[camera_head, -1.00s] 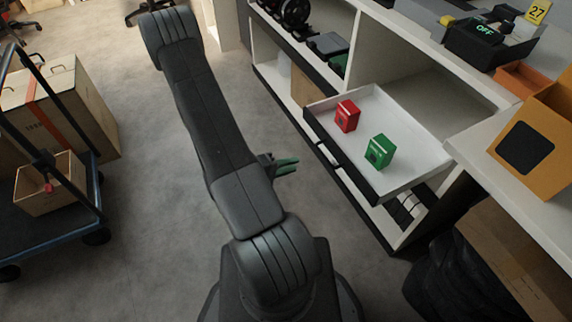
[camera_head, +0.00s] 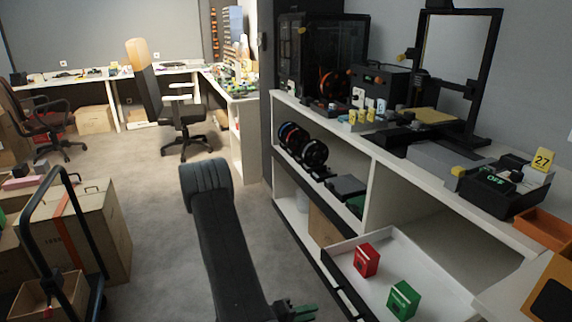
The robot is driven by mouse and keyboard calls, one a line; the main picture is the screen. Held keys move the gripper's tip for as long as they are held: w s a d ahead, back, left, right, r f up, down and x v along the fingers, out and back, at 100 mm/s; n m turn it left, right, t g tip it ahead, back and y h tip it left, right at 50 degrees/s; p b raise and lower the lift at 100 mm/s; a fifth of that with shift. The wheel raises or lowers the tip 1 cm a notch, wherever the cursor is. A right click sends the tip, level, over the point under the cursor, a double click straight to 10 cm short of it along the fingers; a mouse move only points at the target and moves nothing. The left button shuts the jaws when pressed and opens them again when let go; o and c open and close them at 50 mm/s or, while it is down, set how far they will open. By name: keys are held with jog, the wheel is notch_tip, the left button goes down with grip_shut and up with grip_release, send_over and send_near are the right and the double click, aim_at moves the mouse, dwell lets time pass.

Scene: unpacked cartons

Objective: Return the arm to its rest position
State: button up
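My arm rises from the bottom of the picture, dark and folded, with its elbow at the top over the grey floor. My gripper (camera_head: 296,312) shows at the bottom edge, beside the arm's lower part, with green on its fingers. It is partly cut off, and I cannot tell whether its fingers are apart. It is left of the open white drawer (camera_head: 345,262) and apart from it. A red box (camera_head: 366,260) and a green box (camera_head: 403,300) stand in that drawer.
The white shelf unit (camera_head: 430,180) runs along the right, with spools (camera_head: 313,153) and a 3D printer on it. A trolley (camera_head: 70,215) and large cartons (camera_head: 95,235) stand at left. An office chair (camera_head: 182,110) stands farther back. Grey floor (camera_head: 155,190) is clear between.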

aim_at(343, 303)
jog(key=b+x, duration=0.1)
jog(key=x, duration=1.1)
jog(key=shift+b, duration=0.35)
